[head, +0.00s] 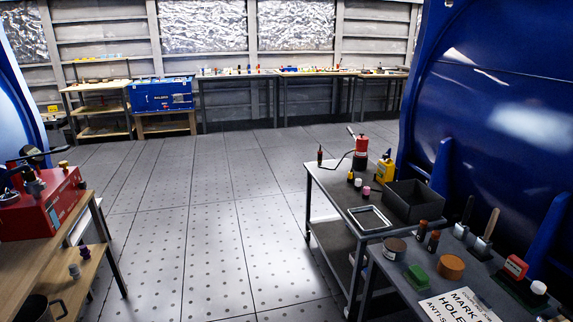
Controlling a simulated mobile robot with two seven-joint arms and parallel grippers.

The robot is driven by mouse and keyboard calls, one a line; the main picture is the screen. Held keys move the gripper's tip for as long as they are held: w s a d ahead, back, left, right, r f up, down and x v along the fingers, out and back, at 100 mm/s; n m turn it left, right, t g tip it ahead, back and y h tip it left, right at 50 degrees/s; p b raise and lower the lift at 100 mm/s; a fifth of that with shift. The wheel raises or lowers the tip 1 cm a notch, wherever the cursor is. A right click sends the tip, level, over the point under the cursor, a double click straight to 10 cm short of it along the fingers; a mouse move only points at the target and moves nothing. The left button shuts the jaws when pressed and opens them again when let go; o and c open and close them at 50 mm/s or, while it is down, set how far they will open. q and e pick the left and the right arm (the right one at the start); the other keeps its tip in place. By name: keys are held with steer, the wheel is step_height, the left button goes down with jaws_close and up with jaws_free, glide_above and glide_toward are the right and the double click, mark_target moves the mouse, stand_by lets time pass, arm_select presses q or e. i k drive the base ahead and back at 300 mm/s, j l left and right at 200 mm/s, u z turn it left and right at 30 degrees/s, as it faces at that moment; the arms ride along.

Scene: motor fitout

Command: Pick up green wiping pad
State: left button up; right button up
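Neither of my grippers is in view.
A grey trolley (330,187) behind the bench holds a dark bin (412,201), a red jack-like tool (360,152) and small bottles. Large blue curved machinery (490,110) rises on the right. A wooden bench (40,255) stands left. The middle floor is clear.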

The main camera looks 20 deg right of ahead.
mark_target(419, 281)
steer(key=i+z, duration=0.2)
steer(key=z, duration=0.25)
steer(key=i+j+z, duration=0.1)
steer(key=i+z, duration=0.15)
steer(key=z, duration=0.15)
steer(key=i+j+z, duration=0.15)
steer(key=z, duration=0.3)
steer(key=i+j+z, duration=0.1)
steer(key=z, duration=0.35)
steer(key=i+j+z, duration=0.15)
steer(key=z, duration=0.25)
steer(key=i+j+z, duration=0.2)
steer(key=z, duration=0.25)
